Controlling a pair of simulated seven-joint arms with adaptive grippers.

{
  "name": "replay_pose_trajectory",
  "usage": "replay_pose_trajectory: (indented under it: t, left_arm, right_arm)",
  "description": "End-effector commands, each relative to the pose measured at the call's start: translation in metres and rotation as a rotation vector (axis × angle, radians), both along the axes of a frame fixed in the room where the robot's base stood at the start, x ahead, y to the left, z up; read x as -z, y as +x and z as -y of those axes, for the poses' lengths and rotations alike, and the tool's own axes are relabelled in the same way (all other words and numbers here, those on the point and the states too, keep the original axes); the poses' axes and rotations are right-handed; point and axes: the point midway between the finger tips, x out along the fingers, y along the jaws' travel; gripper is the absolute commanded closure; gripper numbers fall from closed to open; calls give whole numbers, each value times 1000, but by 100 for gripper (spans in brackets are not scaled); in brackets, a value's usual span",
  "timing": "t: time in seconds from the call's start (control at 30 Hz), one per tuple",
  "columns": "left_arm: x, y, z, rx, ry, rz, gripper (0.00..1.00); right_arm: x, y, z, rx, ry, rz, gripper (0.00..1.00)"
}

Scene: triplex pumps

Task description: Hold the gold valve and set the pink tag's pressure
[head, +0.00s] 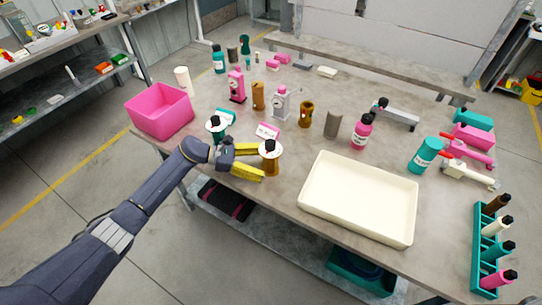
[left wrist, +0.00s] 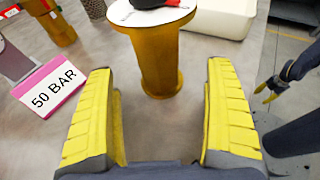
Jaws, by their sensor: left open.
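The gold valve (head: 271,164) stands upright near the table's front edge, a gold cylinder with a white dial and dark knob on top. It also shows in the left wrist view (left wrist: 158,62), its top cut off by the frame. My left gripper (head: 257,162) is open, its yellow fingers pointing at the valve's body, which lies ahead of the gap between the fingertips (left wrist: 160,85). The pink tag (head: 268,131) stands just behind the valve; in the left wrist view (left wrist: 48,86) it reads "50 BAR". My right gripper (left wrist: 268,91) is small at the right edge there.
A teal valve (head: 215,129) with a white dial stands left of my gripper, near a pink bin (head: 160,112). A cream tray (head: 358,202) lies to the right. Pink and grey gauge stands, cylinders and bottles stand behind. A teal rack (head: 483,250) holds bottles at far right.

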Motion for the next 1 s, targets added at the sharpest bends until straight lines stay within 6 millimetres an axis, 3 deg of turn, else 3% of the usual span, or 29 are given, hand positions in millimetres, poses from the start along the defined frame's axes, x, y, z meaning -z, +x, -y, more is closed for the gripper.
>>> replay_pose_trajectory:
  t: [0.3, 0.77, 1.0]
  left_arm:
    - [6, 0, 21, 1, -1, 0, 13]
    - [8, 0, 26, 1, -1, 0, 13]
    - [8, 0, 26, 1, 0, 0, 37]
  right_arm:
    - [0, 0, 0, 0, 0, 0, 56]
    - [0, -1, 0, 0, 0, -1, 56]
    - [0, -1, 0, 0, 0, -1, 56]
